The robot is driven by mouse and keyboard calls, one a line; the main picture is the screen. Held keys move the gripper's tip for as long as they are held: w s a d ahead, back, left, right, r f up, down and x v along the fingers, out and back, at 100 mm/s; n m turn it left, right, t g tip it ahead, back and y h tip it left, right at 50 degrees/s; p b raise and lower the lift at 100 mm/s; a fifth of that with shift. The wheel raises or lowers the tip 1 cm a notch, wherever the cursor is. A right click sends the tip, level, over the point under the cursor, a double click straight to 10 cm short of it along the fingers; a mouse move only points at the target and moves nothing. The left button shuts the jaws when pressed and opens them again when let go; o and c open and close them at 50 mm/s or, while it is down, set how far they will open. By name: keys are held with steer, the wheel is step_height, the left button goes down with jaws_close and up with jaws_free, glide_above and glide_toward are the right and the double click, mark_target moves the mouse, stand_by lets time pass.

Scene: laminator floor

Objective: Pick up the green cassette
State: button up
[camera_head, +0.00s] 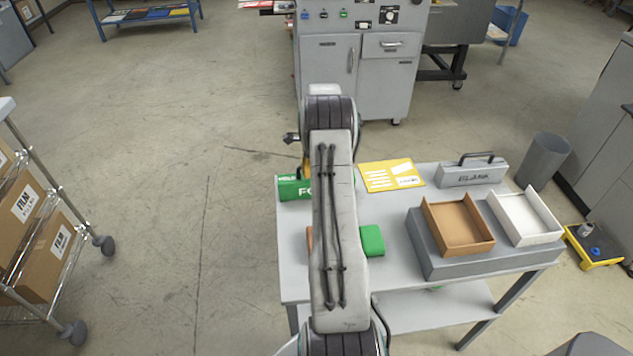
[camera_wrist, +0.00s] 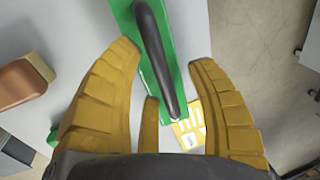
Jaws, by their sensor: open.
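The green cassette (camera_head: 293,188) lies at the far left corner of the table in the head view, with white lettering on its side and its right part hidden by my arm. In the wrist view the green cassette (camera_wrist: 124,14) runs from the top edge down between my fingers, with a dark handle (camera_wrist: 151,45) along it. My gripper (camera_wrist: 164,56) is open, its yellow fingers on either side of the handle. I cannot tell its height above the handle. In the head view only a bit of yellow finger shows beside my arm.
The grey table (camera_head: 455,186) also holds a green block (camera_head: 372,241), a brown block (camera_wrist: 22,82), a yellow card (camera_head: 391,175) and a grey BLANK cassette (camera_head: 472,175). A brown tray (camera_head: 457,244) and a white tray (camera_head: 549,238) sit on a grey riser. A cart of boxes stands left.

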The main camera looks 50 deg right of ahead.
steer(key=shift+o, duration=0.2)
jaws_close()
stand_by(0.4)
